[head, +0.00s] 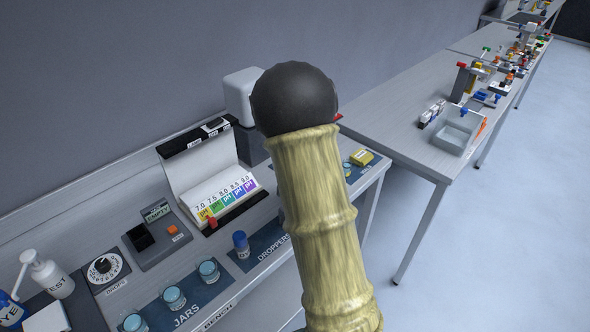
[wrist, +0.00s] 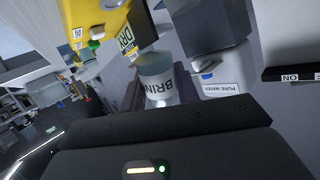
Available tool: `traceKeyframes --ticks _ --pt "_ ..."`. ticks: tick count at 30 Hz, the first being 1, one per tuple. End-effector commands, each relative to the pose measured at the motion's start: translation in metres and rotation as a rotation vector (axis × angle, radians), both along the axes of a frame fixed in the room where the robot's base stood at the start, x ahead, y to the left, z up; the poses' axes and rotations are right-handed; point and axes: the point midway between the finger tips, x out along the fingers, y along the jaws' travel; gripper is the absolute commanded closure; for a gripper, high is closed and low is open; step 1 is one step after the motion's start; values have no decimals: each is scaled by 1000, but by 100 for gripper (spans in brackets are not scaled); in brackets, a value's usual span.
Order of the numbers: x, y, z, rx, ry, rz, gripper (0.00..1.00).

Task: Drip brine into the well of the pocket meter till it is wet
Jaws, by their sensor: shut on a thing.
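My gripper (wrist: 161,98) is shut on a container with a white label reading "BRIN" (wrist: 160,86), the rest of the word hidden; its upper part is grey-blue. In the wrist view the label letters are turned over, and I cannot tell how far the container is tilted. A yellow pocket meter (wrist: 95,22) shows at the top left with a green knob. A sign reading "DRY" (wrist: 126,39) is beside it. The meter's well is not clear to see. In the head view a small yellow thing (head: 362,157) lies right of my arm, which hides my gripper there.
A grey dispenser (wrist: 208,32) stands by a "PURE WATER" label (wrist: 222,90). In the head view, several jars (head: 173,298), a blue dropper (head: 241,244), a colour chart (head: 222,194) and a dark meter box (head: 155,238) crowd the bench. A second table (head: 400,125) stands right.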

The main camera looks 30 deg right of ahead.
Motion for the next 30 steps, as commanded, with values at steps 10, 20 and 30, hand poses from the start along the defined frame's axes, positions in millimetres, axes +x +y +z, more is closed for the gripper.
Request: traceKeyframes --ticks 10,20,30 --pt "0 0 0 -1 -2 1 91" --pt "-3 4 5 124 63 -3 91" --pt "-7 11 2 346 181 -5 91"
